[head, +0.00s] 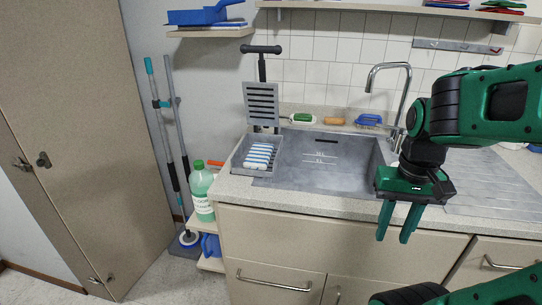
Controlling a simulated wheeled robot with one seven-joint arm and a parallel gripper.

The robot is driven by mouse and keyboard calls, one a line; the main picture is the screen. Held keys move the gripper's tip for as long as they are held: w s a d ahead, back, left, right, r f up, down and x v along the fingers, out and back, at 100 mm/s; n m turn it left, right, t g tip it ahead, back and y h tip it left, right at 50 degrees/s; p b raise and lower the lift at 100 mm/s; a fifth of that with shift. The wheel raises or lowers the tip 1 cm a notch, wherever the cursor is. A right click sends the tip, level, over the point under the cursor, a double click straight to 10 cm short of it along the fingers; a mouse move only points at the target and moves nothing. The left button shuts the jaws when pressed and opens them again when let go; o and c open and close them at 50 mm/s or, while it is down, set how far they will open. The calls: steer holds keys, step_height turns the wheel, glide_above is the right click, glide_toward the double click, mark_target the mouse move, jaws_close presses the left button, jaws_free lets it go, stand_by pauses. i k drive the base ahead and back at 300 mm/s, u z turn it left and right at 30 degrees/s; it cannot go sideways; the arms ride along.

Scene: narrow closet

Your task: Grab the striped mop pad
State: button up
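The striped mop pad (260,155), white with blue stripes, lies in a shallow grey tray (238,158) at the left end of the sink counter. A slotted grey plate (262,103) with a black T-handle stands upright at the back of the tray. My gripper (393,239) is at the right, in front of the sink's right part, well to the right of the pad. Its two green fingers point down and stand apart with nothing between them.
The steel sink (320,165) lies between the tray and my arm, with a tall curved faucet (388,66) behind it. Brushes and a sponge (334,121) line the back ledge. A green-capped bottle (202,190) stands left of the counter. Mop handles (160,120) lean on the wall.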

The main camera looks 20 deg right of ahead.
mark_target(259, 157)
steer(key=z, duration=3.95)
steer(key=k, duration=2.35)
steer(key=u, duration=1.25)
